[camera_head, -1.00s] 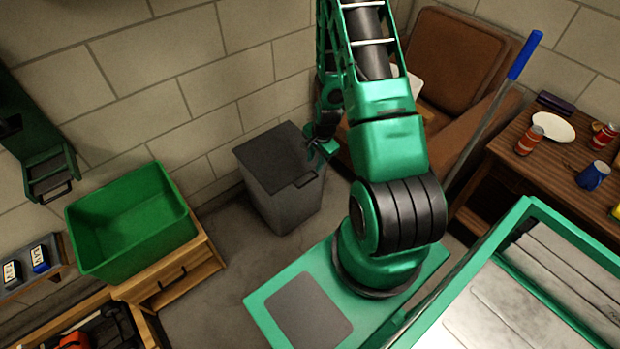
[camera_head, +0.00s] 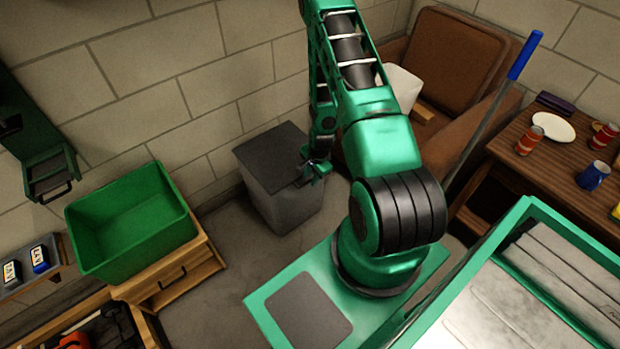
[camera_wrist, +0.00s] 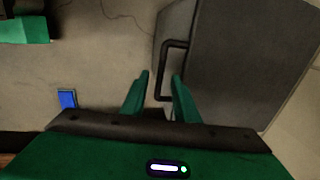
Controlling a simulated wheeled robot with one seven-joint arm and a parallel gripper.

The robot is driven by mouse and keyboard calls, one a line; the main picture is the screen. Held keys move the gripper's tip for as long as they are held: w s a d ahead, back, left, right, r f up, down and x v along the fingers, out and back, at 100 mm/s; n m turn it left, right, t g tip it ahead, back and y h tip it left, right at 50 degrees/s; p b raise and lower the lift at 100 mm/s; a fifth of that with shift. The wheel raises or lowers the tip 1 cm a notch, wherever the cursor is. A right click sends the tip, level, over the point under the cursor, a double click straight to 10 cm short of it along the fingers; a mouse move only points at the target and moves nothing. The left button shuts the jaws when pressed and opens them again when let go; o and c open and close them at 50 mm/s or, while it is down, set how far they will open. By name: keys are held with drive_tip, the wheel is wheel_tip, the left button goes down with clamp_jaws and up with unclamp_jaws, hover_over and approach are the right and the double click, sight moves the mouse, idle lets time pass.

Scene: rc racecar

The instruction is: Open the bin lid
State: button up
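The bin (camera_head: 284,205) is a grey box with a flat dark lid (camera_head: 270,152). It stands on the floor against the wall, and the lid is closed. In the wrist view the lid (camera_wrist: 245,60) fills the right side, with a black bar handle (camera_wrist: 163,72) along its left edge. My gripper (camera_head: 312,172) is at the lid's right front edge in the head view. In the wrist view its two green fingers (camera_wrist: 159,82) are spread, with the near end of the handle between or just beyond their tips. Contact cannot be told.
A green crate (camera_head: 180,228) sits on a wooden cabinet (camera_head: 205,262) left of the bin. A brown armchair (camera_head: 455,60) and a wooden table (camera_head: 555,170) stand to the right. A small blue object (camera_wrist: 67,98) lies on the floor.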

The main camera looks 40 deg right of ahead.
drive_tip(key=shift+w+f, duration=0.1)
drive_tip(key=shift+f, duration=0.2)
drive_tip(key=shift+c, duration=0.4)
clamp_jaws()
drive_tip(key=shift+d+r, duration=0.1)
